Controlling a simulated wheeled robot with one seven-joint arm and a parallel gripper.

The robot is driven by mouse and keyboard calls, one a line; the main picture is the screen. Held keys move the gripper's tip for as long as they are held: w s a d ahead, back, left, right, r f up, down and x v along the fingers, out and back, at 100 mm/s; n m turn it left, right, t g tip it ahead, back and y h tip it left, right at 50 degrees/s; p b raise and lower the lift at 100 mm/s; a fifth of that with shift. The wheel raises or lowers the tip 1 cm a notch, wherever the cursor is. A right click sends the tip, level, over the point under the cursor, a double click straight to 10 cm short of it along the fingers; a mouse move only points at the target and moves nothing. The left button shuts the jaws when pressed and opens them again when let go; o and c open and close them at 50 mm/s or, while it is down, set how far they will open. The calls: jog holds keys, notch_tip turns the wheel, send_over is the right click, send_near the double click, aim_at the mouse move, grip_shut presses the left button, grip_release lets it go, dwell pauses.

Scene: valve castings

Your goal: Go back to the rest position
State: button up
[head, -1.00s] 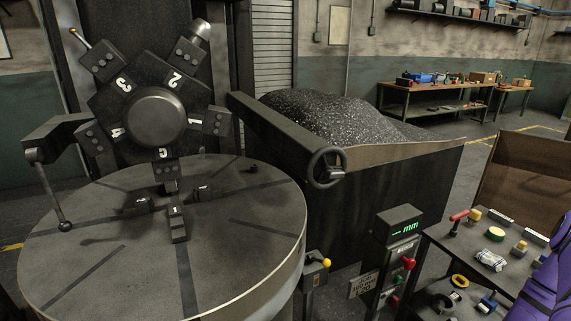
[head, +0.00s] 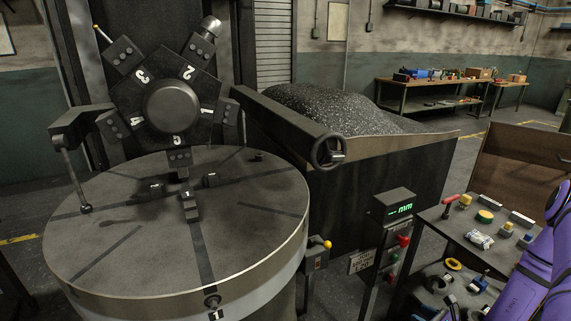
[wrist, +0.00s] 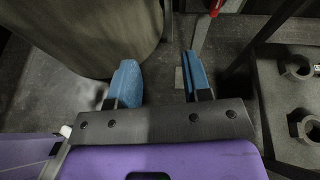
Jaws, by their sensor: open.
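My gripper (wrist: 161,79) shows in the wrist view with its two blue fingertips spread apart. Nothing is between them; only dark floor shows beyond. In the head view my purple arm is at the lower right, in front of the tool cart (head: 437,228). I cannot make out the fingertips clearly there. The large round machine table (head: 110,255) stands at the left under the numbered turret (head: 172,105). The table's curved side (wrist: 85,30) also fills the upper left of the wrist view.
The control post (head: 393,205) with a green readout stands between the round table and the cart. A chip bin (head: 385,185) is behind it. The cart holds several small parts. In the wrist view a dark surface with round sockets (wrist: 300,66) is close on the right.

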jog(key=w+a+r+n+g+y, duration=0.15)
jog(key=a+r+n+g, duration=0.35)
jog(key=r, duration=0.7)
jog(key=w+a+r+n+g+y, duration=0.1)
jog(key=a+r+n+g+y, duration=0.15)
jog(key=r+n, duration=0.6)
jog(key=w+a+r+n+g+y, duration=0.1)
jog(key=a+r+n+g, duration=0.25)
jog(key=r, duration=1.05)
jog(key=s+a+r+n+t+h, duration=0.2)
jog(key=s+r+n+h, duration=0.3)
jog(key=s+r, duration=0.6)
jog(key=s+a+r+n+t+h, duration=0.1)
jog(key=s+a+r+n+h, duration=0.2)
jog(key=s+r, duration=0.9)
jog(key=shift+a+r+n+t+h, duration=0.35)
jog(key=shift+r+n+h, duration=0.35)
jog(key=shift+n+h, duration=1.3)
jog(key=shift+n+y, duration=0.4)
